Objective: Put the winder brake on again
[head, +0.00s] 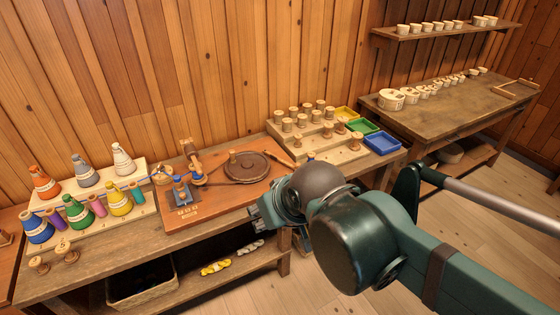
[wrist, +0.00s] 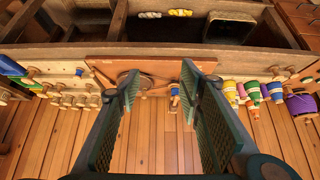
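The winder sits on a reddish-brown board (head: 220,205) on the bench. A slim stick with a dark end (head: 280,159) lies by the wheel's right side; I cannot tell whether this or the blue part is the brake. My gripper (head: 262,212) is at the board's right front, apart from the winder. In the wrist view my gripper (wrist: 160,84) is open and empty; its left finger partly hides the wheel (wrist: 124,80).
Cone spools with coloured thread (head: 80,211) stand left of the board. A rack of wooden spools (head: 310,125) and yellow, green and blue trays (head: 382,142) stand right. A second bench (head: 455,105) holds white pots. Yarn lies on the lower shelf (head: 230,280).

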